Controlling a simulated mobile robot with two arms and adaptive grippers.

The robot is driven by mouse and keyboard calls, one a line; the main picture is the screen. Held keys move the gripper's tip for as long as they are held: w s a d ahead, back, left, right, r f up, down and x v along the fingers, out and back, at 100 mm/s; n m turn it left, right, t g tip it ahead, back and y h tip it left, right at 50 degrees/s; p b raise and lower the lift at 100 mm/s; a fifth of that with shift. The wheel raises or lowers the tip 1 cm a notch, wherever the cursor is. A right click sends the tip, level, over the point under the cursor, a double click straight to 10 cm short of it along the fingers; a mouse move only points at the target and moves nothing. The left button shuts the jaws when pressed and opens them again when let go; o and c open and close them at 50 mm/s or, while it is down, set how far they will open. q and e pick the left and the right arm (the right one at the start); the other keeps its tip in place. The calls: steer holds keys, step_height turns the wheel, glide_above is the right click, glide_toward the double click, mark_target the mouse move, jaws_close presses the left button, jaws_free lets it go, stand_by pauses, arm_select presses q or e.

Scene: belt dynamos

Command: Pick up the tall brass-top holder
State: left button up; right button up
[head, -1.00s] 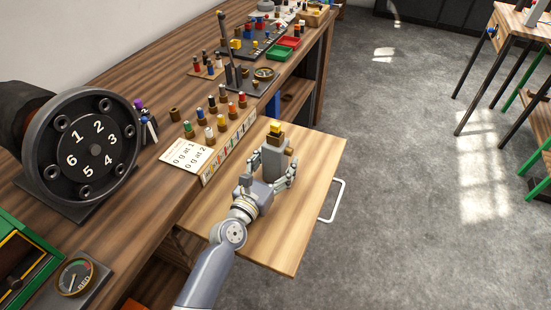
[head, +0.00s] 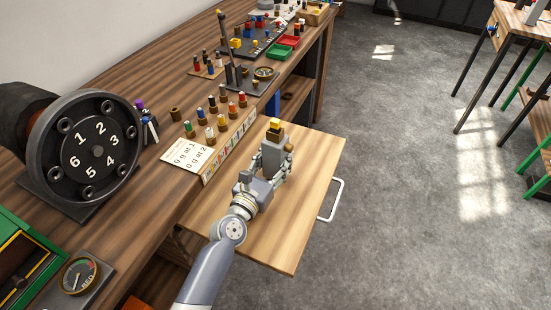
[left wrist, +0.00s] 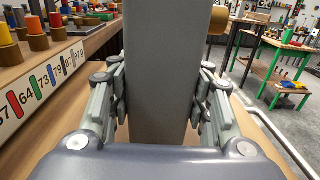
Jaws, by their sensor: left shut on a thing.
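The tall brass-top holder (head: 272,153) is a grey upright block with a yellow and dark top and a round brass knob on its right side. It stands over the wooden pull-out board. In the left wrist view its grey body (left wrist: 167,65) fills the middle, and its top is out of the picture. My left gripper (head: 272,167) is shut on the holder's body, with one finger along each side; the fingers also show in the left wrist view (left wrist: 163,95). Whether the holder's base touches the board is hidden behind my gripper. My right gripper is out of view.
The pull-out board (head: 300,220) is otherwise bare and has a white handle (head: 337,200) at its edge. A rack of coloured pegs (head: 222,138) stands on the bench to its left. A numbered dial (head: 97,150) stands further left.

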arm_select(q)
steer(key=shift+r+p, duration=1)
steer(key=shift+r, duration=0.35)
steer(key=shift+s, duration=0.35)
steer(key=s+r+p, duration=0.1)
steer(key=s+p, duration=0.1)
steer(key=s, duration=1.3)
steer(key=shift+s+d+r, duration=0.15)
steer(key=shift+s, duration=0.05)
steer(key=shift+w, duration=0.15)
steer(key=shift+w+f, duration=0.25)
steer(key=shift+w, duration=0.7)
steer(key=shift+w+f, duration=0.25)
steer(key=shift+w, duration=0.7)
steer(key=w, duration=0.2)
steer(key=w+f+b, duration=0.1)
steer(key=w, duration=0.1)
steer(key=shift+w+f+b, duration=0.3)
steer(key=shift+w+b, duration=0.1)
steer(key=shift+w, duration=0.95)
steer(key=shift+w+f+b, duration=0.35)
steer(key=shift+w+b, duration=0.1)
steer(key=shift+w, duration=0.85)
steer(key=shift+w+f+b, duration=0.3)
steer(key=shift+w+b, duration=0.1)
steer(key=shift+w, duration=0.95)
steer(key=shift+f, duration=0.15)
